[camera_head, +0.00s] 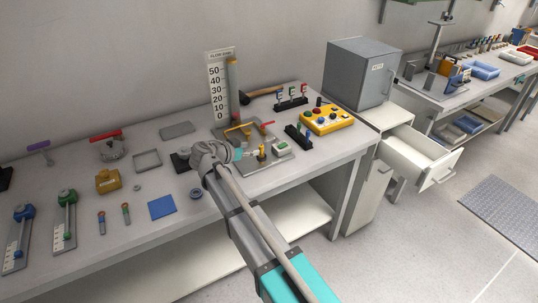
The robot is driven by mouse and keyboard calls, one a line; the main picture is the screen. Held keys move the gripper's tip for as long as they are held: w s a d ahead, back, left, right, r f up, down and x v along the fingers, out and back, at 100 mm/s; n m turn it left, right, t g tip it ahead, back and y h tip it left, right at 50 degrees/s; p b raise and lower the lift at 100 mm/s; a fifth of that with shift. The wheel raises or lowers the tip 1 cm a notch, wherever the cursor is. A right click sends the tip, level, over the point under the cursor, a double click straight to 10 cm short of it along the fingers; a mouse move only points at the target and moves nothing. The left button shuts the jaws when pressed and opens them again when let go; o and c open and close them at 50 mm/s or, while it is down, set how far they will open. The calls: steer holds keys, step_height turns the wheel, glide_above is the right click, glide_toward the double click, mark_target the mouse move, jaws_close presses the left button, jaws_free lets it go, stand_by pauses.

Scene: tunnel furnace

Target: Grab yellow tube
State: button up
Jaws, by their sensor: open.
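A bent yellow tube (238,130) stands on a grey plate on the workbench, in front of the white flow scale. A small upright yellow piece (261,151) with a darker base stands nearer, on the same plate. My gripper (252,154) reaches in from the left, low over the plate, with its open fingertips close to the small yellow piece. I cannot tell whether they touch it. The bent tube is behind my gripper and apart from it. The gripper is small in this view and partly hidden by my wrist.
A red-handled lever (264,126) and a green-topped box (281,147) stand close to the gripper. A yellow button box (327,120) is to the right. The flow scale (219,86) rises behind. A blue square (161,207) lies front left. A drawer (420,158) stands open at right.

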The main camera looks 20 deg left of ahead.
mark_target(261, 153)
steer(key=shift+b+x, duration=0.85)
steer(key=shift+x, duration=1.5)
steer(key=c, duration=0.9)
